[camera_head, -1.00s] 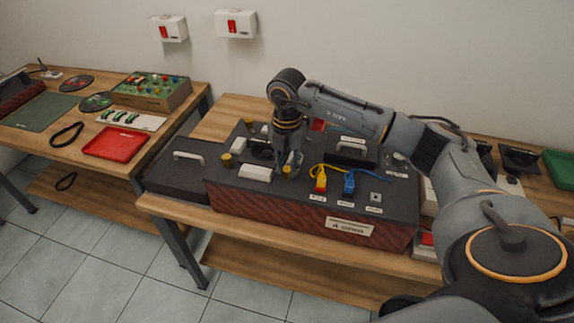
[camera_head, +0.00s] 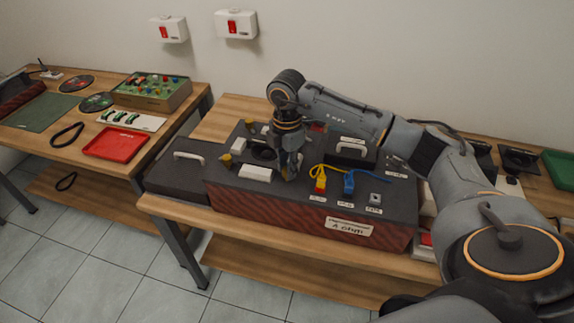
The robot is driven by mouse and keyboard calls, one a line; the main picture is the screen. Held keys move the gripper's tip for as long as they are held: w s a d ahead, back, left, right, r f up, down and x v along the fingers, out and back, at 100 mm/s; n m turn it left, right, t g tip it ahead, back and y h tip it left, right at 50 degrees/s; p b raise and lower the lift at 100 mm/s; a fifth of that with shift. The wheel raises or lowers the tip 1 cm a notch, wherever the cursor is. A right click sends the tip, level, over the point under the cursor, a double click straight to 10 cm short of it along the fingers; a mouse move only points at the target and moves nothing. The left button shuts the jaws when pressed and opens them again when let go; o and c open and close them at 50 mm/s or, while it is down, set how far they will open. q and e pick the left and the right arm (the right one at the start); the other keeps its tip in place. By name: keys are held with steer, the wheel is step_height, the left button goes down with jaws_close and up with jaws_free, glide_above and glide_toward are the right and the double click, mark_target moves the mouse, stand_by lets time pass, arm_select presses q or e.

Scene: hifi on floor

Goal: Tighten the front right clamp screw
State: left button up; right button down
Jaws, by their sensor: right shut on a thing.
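The dark box with red patterned sides (camera_head: 310,221) stands on the wooden table. Its black round recess (camera_head: 262,154) is on the left part of its top, with brass clamp screws around it. My right gripper (camera_head: 289,175) points straight down at the front right of the recess. It is shut on the front right clamp screw, which its fingers almost wholly hide. My left gripper is out of view.
White blocks (camera_head: 255,173) lie beside the recess. A dark lid with a handle (camera_head: 180,175) adjoins on the left.

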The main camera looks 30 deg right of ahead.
steer(key=c, duration=1.1)
jaws_free()
step_height(320, 180, up, 12)
steer(key=shift+r, duration=0.1)
steer(key=shift+a, duration=0.1)
